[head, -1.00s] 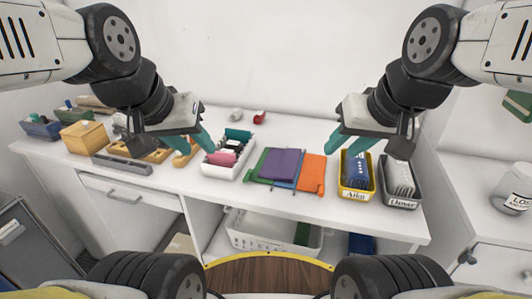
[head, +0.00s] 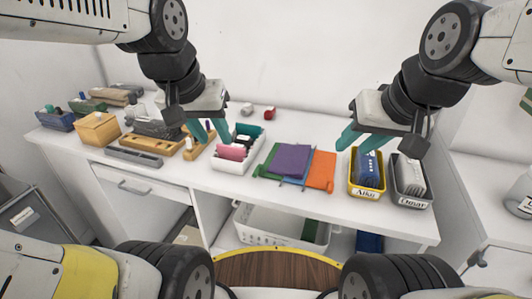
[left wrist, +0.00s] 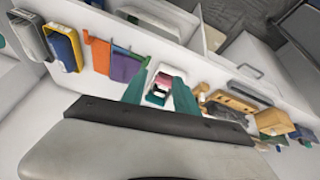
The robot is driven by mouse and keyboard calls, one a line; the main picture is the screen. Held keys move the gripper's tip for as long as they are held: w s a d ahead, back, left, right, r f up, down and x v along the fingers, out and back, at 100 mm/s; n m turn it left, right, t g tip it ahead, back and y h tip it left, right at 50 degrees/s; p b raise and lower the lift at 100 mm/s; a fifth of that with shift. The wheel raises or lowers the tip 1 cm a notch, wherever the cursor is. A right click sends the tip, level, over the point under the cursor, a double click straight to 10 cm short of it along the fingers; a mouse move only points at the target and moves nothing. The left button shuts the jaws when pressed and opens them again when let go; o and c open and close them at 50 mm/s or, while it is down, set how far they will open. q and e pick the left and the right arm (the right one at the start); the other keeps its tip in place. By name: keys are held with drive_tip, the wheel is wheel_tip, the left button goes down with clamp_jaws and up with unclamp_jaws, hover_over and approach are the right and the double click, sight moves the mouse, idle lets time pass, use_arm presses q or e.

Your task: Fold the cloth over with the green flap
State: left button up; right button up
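The cloth lies on the white tabletop in the head view, with a purple flap (head: 291,159) on top, a green flap (head: 267,161) on its left, an orange flap (head: 321,171) on its right and some blue (head: 297,181) at the front. The left wrist view also shows its purple part (left wrist: 124,66) and orange part (left wrist: 100,55). My left gripper (head: 212,137) is open and empty, left of the cloth, above the white box. My right gripper (head: 353,147) appears open and empty, right of the cloth and above it. Neither touches the cloth.
A white box (head: 234,164) with pink and teal items stands left of the cloth. A yellow bin (head: 365,194) and a grey bin (head: 410,200) stand to its right. Wooden trays and a wooden box (head: 97,129) are further left. A red item (head: 269,113) is at the back.

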use_arm(q)
drive_tip(key=w+d+f+m+g+y, duration=0.1)
drive_tip(key=w+d+f+g+y, duration=0.25)
drive_tip(key=w, duration=0.55)
drive_tip(key=m, duration=0.1)
approach(257, 171)
drive_tip(key=shift+g, duration=0.45)
drive_tip(key=f, duration=0.2)
drive_tip(key=w+a+f, duration=0.1)
drive_tip(key=f, duration=0.4)
drive_tip(key=shift+w+a+f, duration=0.2)
drive_tip(key=shift+a+f, duration=0.1)
drive_tip(key=shift+f, duration=0.1)
clamp_jaws()
